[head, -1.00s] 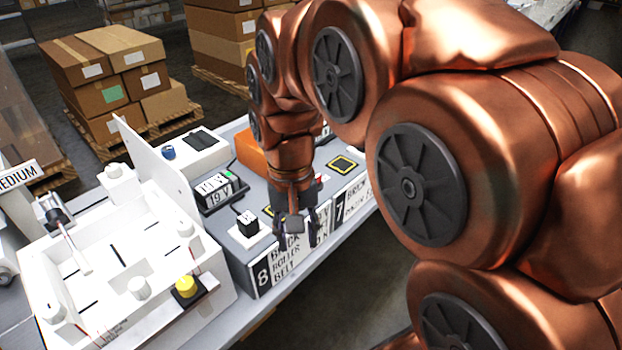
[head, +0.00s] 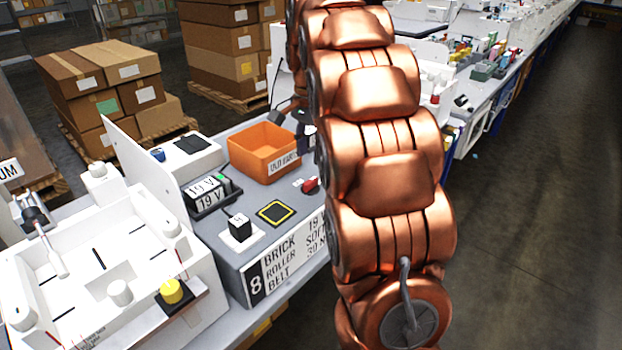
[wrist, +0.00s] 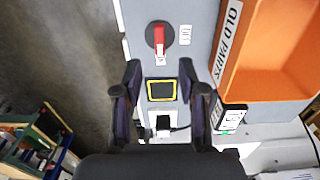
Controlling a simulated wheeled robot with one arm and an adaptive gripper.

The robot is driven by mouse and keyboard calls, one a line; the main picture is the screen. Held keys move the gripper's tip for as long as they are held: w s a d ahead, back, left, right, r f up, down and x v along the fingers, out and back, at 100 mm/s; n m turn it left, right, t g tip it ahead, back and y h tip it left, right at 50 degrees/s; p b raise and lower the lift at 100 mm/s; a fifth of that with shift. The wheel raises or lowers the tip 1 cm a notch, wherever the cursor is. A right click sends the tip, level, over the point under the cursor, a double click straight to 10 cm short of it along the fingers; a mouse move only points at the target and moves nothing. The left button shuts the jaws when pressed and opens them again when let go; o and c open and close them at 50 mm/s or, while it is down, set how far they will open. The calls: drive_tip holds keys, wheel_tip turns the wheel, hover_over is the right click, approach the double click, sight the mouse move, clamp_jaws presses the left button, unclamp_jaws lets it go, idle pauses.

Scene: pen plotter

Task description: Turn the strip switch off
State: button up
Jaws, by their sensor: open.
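A red-handled rotary switch (head: 311,185) with small white labels sits on the grey bench unit (head: 258,262), left of my arm. In the wrist view the switch (wrist: 159,38) has a dark round base, and its red handle points down the picture toward one label. Another label lies to its right; their words are too small to read surely. My gripper (wrist: 162,88) is open and empty, its fingers either side of a yellow-edged black pad (wrist: 161,90) in the picture, with the switch beyond the fingertips. In the head view my arm largely hides my gripper (head: 303,128).
An orange bin (head: 240,158) labelled old parts stands close to the switch. A black 19 V box (head: 212,196) and a black cube (head: 240,227) on a white plate are nearby. A white plotter-like tray (head: 75,262) is at left. The floor (head: 540,230) at right is clear.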

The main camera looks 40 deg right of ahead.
sight(310, 180)
drive_tip(key=shift+f+p, duration=0.5)
drive_tip(key=shift+f, duration=3.3)
clamp_jaws()
drive_tip(key=shift+d, duration=0.1)
